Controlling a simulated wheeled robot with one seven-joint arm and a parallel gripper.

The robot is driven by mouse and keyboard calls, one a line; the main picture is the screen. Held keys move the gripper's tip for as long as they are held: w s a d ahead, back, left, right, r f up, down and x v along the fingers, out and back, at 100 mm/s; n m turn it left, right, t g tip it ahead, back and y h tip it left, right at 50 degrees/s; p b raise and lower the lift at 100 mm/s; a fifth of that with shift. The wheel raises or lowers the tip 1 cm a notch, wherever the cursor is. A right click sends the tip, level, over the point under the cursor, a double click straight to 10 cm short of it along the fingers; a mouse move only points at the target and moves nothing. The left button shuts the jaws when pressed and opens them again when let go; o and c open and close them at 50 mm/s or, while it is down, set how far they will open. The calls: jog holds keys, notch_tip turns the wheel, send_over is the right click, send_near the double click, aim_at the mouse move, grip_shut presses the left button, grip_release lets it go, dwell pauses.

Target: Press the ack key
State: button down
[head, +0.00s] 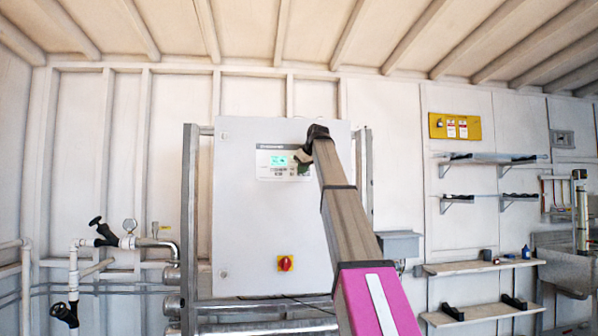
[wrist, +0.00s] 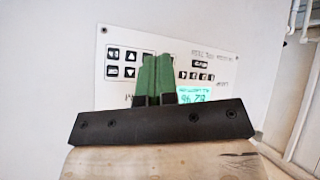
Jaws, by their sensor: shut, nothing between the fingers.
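The control panel (head: 284,172) is a white plate with a lit green screen (head: 279,160), on the front of a large white cabinet (head: 245,225). In the wrist view the panel (wrist: 222,48) shows black keys on both sides of my green fingers, with the screen (wrist: 195,95) lower right. The arrow keys (wrist: 130,57) are left of the fingers; a row of small keys (wrist: 195,76) is right. Labels are too small to read, so I cannot tell which is the ack key. My gripper (wrist: 155,58) is shut and empty, its tips over the panel; contact cannot be told.
A red and yellow rotary switch (head: 286,263) sits low on the cabinet. Pipes with black valve handles (head: 102,231) stand at the left. Shelves (head: 490,160) and a grey box (head: 398,245) are on the right. My arm hides part of the cabinet's right side.

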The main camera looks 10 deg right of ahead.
jog(key=s, duration=0.3)
jog(key=shift+s, duration=0.25)
dwell(0.6)
jog(key=s+f+m+g+h, duration=0.1)
jog(key=s+f+m+g, duration=0.15)
jog(key=f, duration=2.25)
jog(key=s+f+m+g, duration=0.2)
jog(key=s+f, duration=0.1)
jog(key=f, duration=2.1)
jog(key=s+f+m+g+h, duration=0.1)
jog(key=s+f+g, duration=0.1)
jog(key=s+f, duration=1.2)
jog(key=s+f+m+g+h, duration=0.1)
jog(key=s+f+m+g, duration=0.1)
jog(key=s+f, duration=1.3)
notch_tip(320, 180, down, 6)
jog(key=shift+s+a+f, duration=0.2)
jog(key=shift+s+a, duration=0.1)
jog(key=shift+g, duration=0.25)
